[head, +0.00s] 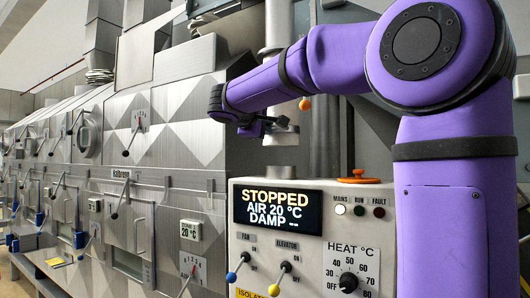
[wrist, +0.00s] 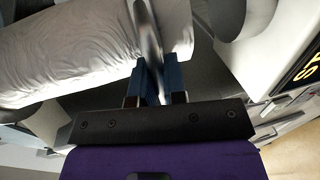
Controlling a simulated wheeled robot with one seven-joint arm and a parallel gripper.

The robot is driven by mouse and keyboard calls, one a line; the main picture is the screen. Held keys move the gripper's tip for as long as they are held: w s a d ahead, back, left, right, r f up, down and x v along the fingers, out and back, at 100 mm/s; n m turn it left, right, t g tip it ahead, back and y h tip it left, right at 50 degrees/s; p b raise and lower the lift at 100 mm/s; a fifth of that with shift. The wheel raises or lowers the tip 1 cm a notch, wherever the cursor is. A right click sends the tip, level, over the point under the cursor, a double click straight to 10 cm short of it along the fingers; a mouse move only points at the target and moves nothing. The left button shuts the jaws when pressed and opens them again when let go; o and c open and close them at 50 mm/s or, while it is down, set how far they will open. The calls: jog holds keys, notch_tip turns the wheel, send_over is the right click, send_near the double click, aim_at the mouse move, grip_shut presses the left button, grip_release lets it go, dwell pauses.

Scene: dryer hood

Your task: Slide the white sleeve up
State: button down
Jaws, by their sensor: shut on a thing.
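The white sleeve (wrist: 70,45) fills the upper left of the wrist view, with a wrinkled surface. A thin grey metal band (wrist: 148,25) crosses it near its end. My gripper (wrist: 158,70) is shut on this band, its dark blue fingers on either side. In the head view the sleeve (head: 284,139) shows as a pale upright piece beside my gripper (head: 262,126), partly hidden by my purple arm. Its end hangs above a short grey stub (head: 291,156), with a visible gap between them.
A control box with a lit display (head: 278,211) reading STOPPED stands just below. An orange ball (head: 305,103) hangs beside the sleeve. An orange handwheel (head: 358,177) is on the box's right. The dryer's metal wall (head: 175,125) stands left.

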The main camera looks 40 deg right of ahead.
notch_tip(320, 180, up, 16)
jog(key=shift+r, duration=0.2)
jog(key=shift+s, duration=0.1)
jog(key=c, duration=1.2)
grip_release()
jog(key=shift+a, duration=0.15)
jog(key=v, duration=1)
jog(key=shift+a, duration=0.3)
jog(key=shift+s+f, duration=0.1)
